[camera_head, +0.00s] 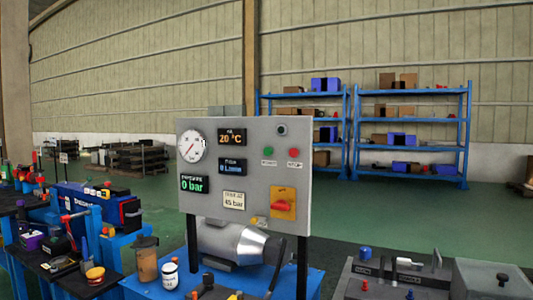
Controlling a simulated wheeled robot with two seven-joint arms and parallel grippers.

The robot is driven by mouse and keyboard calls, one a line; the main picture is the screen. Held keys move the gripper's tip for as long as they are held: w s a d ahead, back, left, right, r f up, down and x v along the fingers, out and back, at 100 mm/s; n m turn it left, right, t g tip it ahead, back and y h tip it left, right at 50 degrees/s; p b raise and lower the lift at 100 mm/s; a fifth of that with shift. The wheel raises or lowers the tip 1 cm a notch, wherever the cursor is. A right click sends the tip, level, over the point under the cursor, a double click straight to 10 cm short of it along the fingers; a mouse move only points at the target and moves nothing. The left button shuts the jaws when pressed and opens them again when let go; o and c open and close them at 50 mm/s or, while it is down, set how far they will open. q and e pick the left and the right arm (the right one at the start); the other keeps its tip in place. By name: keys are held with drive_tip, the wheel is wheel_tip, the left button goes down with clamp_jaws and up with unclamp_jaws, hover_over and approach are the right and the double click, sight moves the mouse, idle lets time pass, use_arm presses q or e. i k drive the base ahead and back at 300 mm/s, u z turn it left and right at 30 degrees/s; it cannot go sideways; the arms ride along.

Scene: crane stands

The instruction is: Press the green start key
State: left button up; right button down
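The green start key (268,150) is a small round green button on the right half of a grey control panel (225,208). A red button (294,153) sits just right of it, each with a small white label below. A red rotary switch on a yellow plate (283,203) is lower right on the panel. A round white gauge (192,146) is at upper left, beside displays reading 20 °C and 0 bar. Neither of my grippers shows in the head view.
The panel stands on dark posts above a blue bench with a grey motor (222,240). A cluttered blue workbench (97,238) is at left. A grey equipment table (388,288) is at lower right. Blue shelves (349,130) stand far behind, with open green floor before them.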

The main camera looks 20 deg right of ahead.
sight(268, 151)
drive_tip(key=u, duration=0.25)
drive_tip(key=i, duration=1.25)
drive_tip(key=z, duration=0.2)
